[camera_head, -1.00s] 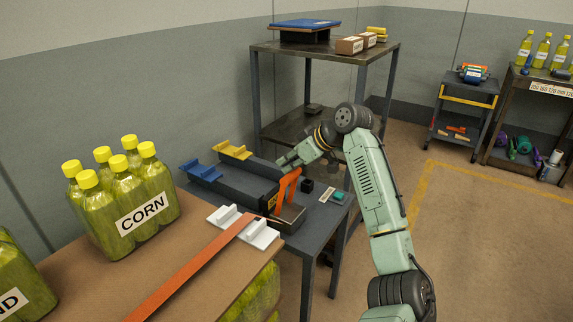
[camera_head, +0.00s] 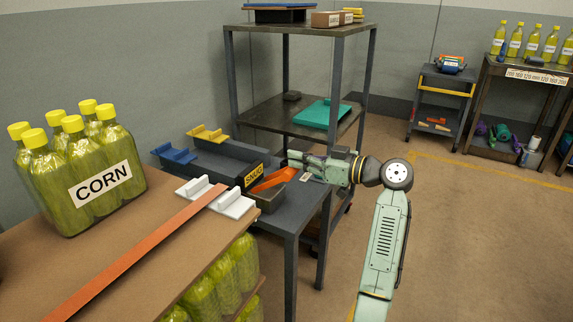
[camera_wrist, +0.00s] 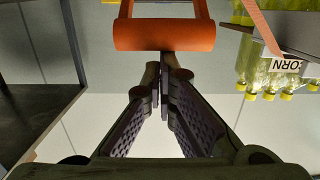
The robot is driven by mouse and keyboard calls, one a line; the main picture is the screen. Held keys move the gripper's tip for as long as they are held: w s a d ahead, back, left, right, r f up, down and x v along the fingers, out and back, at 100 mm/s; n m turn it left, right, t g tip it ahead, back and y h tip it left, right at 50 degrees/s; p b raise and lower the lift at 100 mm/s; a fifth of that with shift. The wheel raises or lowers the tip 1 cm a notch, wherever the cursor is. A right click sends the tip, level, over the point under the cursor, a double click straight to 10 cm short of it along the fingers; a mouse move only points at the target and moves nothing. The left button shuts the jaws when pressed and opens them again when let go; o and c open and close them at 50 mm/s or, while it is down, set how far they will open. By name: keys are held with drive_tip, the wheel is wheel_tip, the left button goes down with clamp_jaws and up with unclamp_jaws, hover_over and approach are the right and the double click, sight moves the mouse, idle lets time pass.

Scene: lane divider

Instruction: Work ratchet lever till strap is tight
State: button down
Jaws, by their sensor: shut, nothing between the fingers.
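The orange ratchet lever (camera_head: 273,180) slants up to the right from the ratchet housing (camera_head: 225,165) on the grey table. Its crossbar (camera_wrist: 164,35) is close in the wrist view, just beyond my fingertips. My gripper (camera_head: 291,158) is shut and empty beside the lever's upper end; its fingers (camera_wrist: 164,88) meet near the crossbar, and I cannot tell whether they touch it. The orange strap (camera_head: 130,255) runs straight across the brown load top and over a white edge protector (camera_head: 215,196). A yellow label (camera_head: 253,174) on the housing appears to read SNUG.
Corn bottles (camera_head: 75,170) stand on the load at left. A dark shelf rack (camera_head: 300,115) with a teal tray (camera_head: 322,113) stands behind the table. Floor at right is open.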

drive_tip(key=s+d+f+t+y+b, duration=0.1)
drive_tip(key=f+t+y+b, duration=0.1)
drive_tip(key=b, duration=0.6)
drive_tip(key=s+d+f+t+y+b, duration=0.1)
drive_tip(key=d+f+t+y+b, duration=0.1)
drive_tip(key=f+y+b, duration=0.2)
wheel_tip(320, 180, down, 3)
drive_tip(key=b, duration=0.5)
drive_tip(key=shift+s+d, duration=0.3)
drive_tip(key=shift+f, duration=0.1)
